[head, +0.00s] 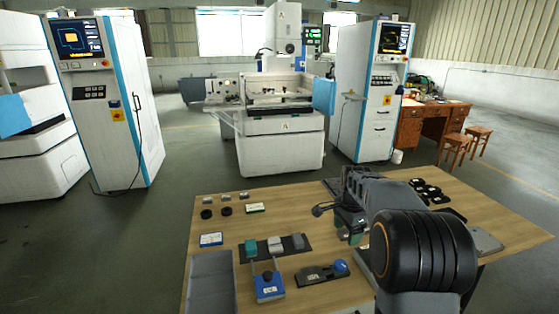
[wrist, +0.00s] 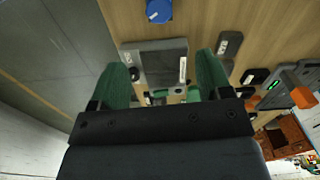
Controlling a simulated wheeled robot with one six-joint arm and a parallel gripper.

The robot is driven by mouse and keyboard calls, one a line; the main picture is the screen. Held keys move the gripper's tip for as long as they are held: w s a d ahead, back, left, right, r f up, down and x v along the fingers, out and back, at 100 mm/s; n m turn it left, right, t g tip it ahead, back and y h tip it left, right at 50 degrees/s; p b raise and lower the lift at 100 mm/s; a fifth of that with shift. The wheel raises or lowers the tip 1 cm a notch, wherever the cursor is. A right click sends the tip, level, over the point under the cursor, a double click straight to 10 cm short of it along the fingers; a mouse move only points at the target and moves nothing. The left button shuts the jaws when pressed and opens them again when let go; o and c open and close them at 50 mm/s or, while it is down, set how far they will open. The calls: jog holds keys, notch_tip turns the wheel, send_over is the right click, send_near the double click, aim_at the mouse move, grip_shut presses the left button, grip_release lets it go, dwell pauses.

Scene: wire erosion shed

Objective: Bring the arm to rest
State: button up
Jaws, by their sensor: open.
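My arm reaches over the wooden table (head: 320,205) from the right in the head view, its links folded above the right half of the tabletop. My gripper (head: 350,222) is above the table and partly hidden by my own arm there. In the wrist view my gripper (wrist: 161,62) shows two green fingers spread well apart. The gap between them holds nothing that I can make out. A grey plate with a white label (wrist: 155,52) shows beyond the fingertips, apparently below them.
A blue knob (head: 341,266) on a dark fixture, a blue block device (head: 269,288) and a grey tray (head: 212,280) stand at the table's front. A dark mat (head: 258,255) bears coloured blocks. Black parts (head: 430,192) lie at the right. Bare wood shows mid-table.

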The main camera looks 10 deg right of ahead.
jog(key=s+a+r+n+t+p, duration=0.1)
jog(key=s+a+r+n+p, duration=0.1)
jog(key=s+a+n, duration=0.3)
jog(key=s+a+r+n+t+p, duration=0.2)
jog(key=s+a+r+n, duration=0.3)
jog(key=s+n, duration=0.6)
jog(key=s+a+p, duration=0.1)
jog(key=s, duration=0.5)
jog(key=shift+t, duration=0.3)
jog(key=shift+r, duration=0.1)
jog(key=shift+c, duration=0.5)
